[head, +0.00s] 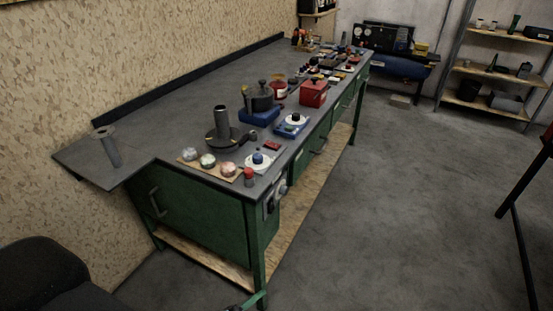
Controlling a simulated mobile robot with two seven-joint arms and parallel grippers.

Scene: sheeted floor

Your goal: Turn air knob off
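No part is clearly marked as the air knob. A blue knob (258,159) sits on a white plate at the bench's near right corner. A black knob (295,119) sits on a white and blue base behind it. A small round fitting (280,190) is on the bench's right side face, too small to read. At the back, a blue unit with a gauge panel (388,38) stands by the wall.
The long green workbench (200,205) has a dark top holding a grey post on a round base (222,130), a red box (313,92) and several small items. A dark chair (40,275) is at lower left. Shelves (500,65) stand at back right. The floor (420,200) right of the bench is clear.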

